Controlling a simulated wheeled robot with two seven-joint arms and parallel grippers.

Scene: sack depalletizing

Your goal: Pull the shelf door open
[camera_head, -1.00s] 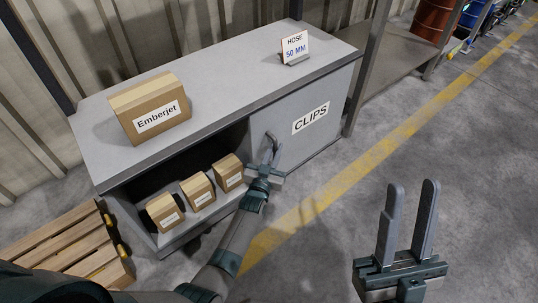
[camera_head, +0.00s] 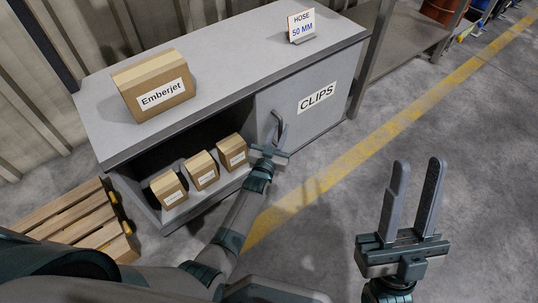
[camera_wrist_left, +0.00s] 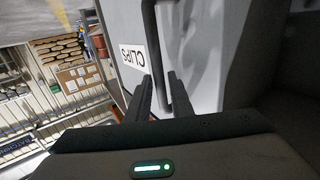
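The grey shelf door (camera_head: 325,117) carries a CLIPS label (camera_head: 316,97) and covers the right part of the cabinet front. It looks closed. Its dark bar handle (camera_head: 279,119) is upright near the door's left edge. My left gripper (camera_head: 276,138) is at the lower part of the handle. In the left wrist view its two fingers (camera_wrist_left: 158,98) are apart, with a dark upright bar between them; I cannot tell whether they touch it. My right gripper (camera_head: 416,178) is open and empty, over the floor to the right, away from the door.
The cabinet top (camera_head: 230,67) bears an Emberjet box (camera_head: 153,83) and a HOSE 50 MM sign (camera_head: 301,26). Three small boxes (camera_head: 203,170) stand in the open left compartment. A wooden pallet (camera_head: 72,222) lies at left. The floor before the door is clear.

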